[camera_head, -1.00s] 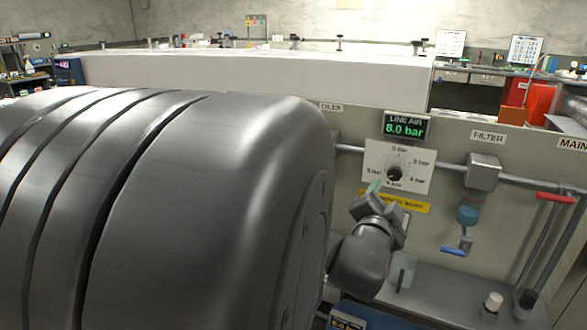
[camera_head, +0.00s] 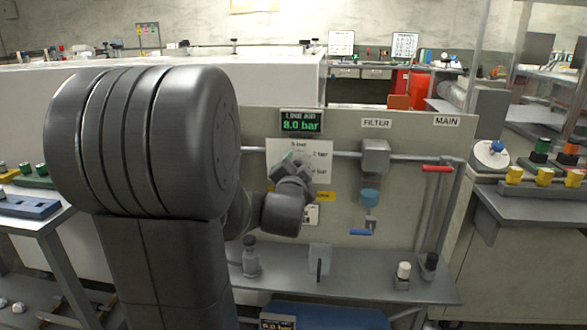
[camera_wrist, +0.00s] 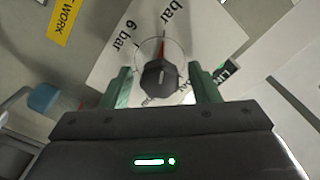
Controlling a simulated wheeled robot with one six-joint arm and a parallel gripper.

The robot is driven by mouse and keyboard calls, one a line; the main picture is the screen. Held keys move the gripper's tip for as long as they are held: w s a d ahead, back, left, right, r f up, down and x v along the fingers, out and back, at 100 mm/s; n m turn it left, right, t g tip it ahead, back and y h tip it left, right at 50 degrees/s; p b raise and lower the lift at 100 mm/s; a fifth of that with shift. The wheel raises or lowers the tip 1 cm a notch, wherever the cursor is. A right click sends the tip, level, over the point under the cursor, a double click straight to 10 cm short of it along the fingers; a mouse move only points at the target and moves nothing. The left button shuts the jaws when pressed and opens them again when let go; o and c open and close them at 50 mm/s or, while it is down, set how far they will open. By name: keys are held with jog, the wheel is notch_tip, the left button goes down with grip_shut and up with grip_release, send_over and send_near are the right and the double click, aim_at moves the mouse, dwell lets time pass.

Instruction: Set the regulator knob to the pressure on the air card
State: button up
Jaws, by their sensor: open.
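The regulator knob (camera_wrist: 158,78) is dark and faceted, with a red pointer line above it in the wrist view. It sits on a white dial plate (camera_wrist: 97,72) with "6 bar" and another partly cut "bar" mark. My gripper (camera_wrist: 163,84) is open, its green fingers on either side of the knob with gaps; contact does not show. In the head view my gripper (camera_head: 292,160) covers the knob and much of the dial plate (camera_head: 322,149). The line air display (camera_head: 302,121) above reads 8.0 bar. I cannot make out a readable air card.
A filter (camera_head: 375,157) hangs on the pipe right of the dial. A grey shelf (camera_head: 380,285) with small fittings lies below. A yellow label (camera_wrist: 63,20) is beside the dial.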

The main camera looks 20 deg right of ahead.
jog(key=shift+w+d, duration=0.2)
jog(key=shift+w, duration=0.05)
jog(key=c, duration=1)
jog(key=shift+o, duration=0.2)
